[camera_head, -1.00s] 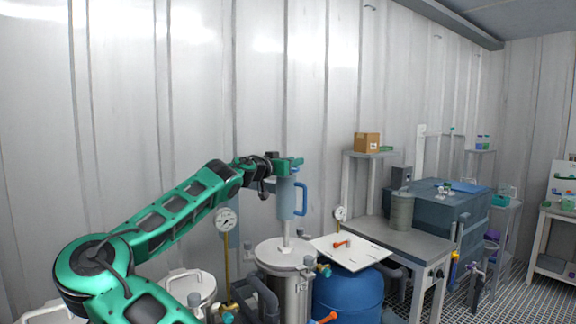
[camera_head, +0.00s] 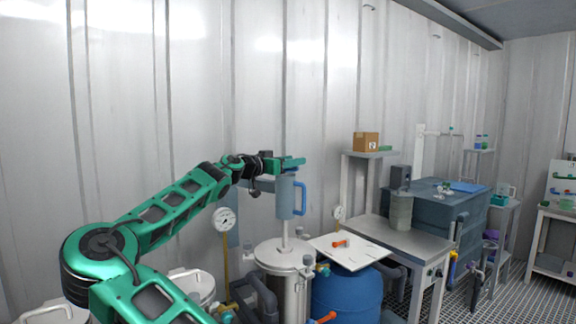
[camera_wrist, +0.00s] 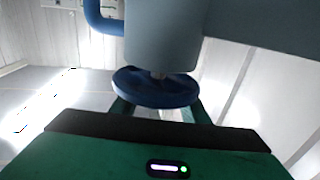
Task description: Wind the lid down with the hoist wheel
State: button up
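The hoist, a grey-blue cylinder (camera_head: 285,198) with a blue handle-like loop (camera_head: 300,198), stands on a pale rod above a steel vessel with a lid (camera_head: 283,252). In the wrist view a blue hoist wheel (camera_wrist: 155,88) sits at the end of the cylinder (camera_wrist: 163,35). My gripper (camera_head: 290,163) is at the top of the hoist. In the wrist view its two fingers (camera_wrist: 158,112) are apart and run behind the wheel, which hides their tips. I cannot tell whether they touch the wheel. The lid looks down on the vessel or close to it.
Pressure gauges (camera_head: 224,219) stand beside the vessel. A blue drum (camera_head: 345,295) with a white board (camera_head: 350,251) on top is at its right. A steel bench (camera_head: 405,237) is farther right. Another lidded vessel (camera_head: 190,285) is below my arm. The wall is close behind.

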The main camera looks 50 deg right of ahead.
jog(key=shift+s, duration=0.1)
jog(key=shift+a, duration=0.1)
jog(key=a, duration=1)
jog(key=shift+w+a, duration=0.25)
jog(key=shift+w, duration=0.05)
jog(key=shift+s+f, duration=0.1)
